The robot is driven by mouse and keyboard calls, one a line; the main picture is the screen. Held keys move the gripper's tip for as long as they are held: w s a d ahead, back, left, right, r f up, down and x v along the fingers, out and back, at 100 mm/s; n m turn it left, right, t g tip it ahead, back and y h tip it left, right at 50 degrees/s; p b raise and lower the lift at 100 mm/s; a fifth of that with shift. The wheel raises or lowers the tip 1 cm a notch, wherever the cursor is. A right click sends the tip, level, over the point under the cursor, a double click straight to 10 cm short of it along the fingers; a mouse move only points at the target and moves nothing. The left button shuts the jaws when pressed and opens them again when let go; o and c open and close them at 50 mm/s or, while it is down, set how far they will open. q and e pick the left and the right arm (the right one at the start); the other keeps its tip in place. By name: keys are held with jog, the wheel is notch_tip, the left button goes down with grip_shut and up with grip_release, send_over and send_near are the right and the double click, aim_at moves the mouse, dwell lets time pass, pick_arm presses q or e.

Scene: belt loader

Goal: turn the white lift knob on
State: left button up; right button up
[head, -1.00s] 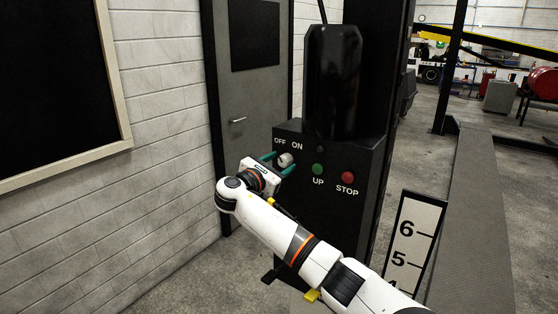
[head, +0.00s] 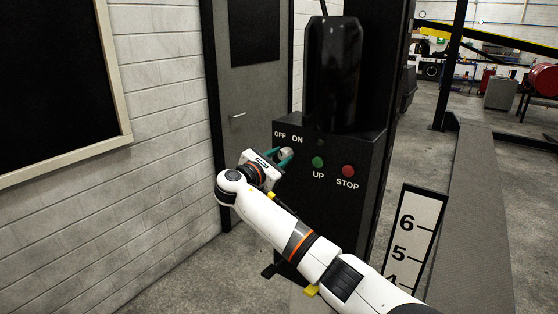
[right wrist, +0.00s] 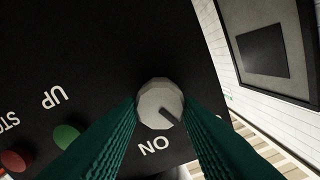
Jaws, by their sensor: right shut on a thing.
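The white lift knob (head: 286,153) sits on the front of the black control box (head: 338,205), below the OFF and ON labels. In the right wrist view the knob (right wrist: 160,104) is a pale faceted disc with a dark pointer mark that slants toward the lower right of that picture, near the ON label. My right gripper (head: 282,157) is at the knob. Its green fingers (right wrist: 160,112) are shut on the knob, one on each side. My left gripper is not in view.
A green UP button (head: 318,162) and a red STOP button (head: 348,170) are right of the knob on the same box. A grey door (head: 245,95) stands behind, and a numbered board (head: 414,240) is at the lower right.

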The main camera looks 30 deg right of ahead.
jog(key=m+b, duration=0.1)
jog(key=m, duration=0.1)
jog(key=m+b, duration=0.4)
jog(key=shift+f, duration=0.4)
jog(key=shift+s+r+m+b, duration=0.1)
jog(key=shift+r+m+b, duration=0.05)
jog(key=shift+m+b, duration=2.1)
jog(key=o, duration=1)
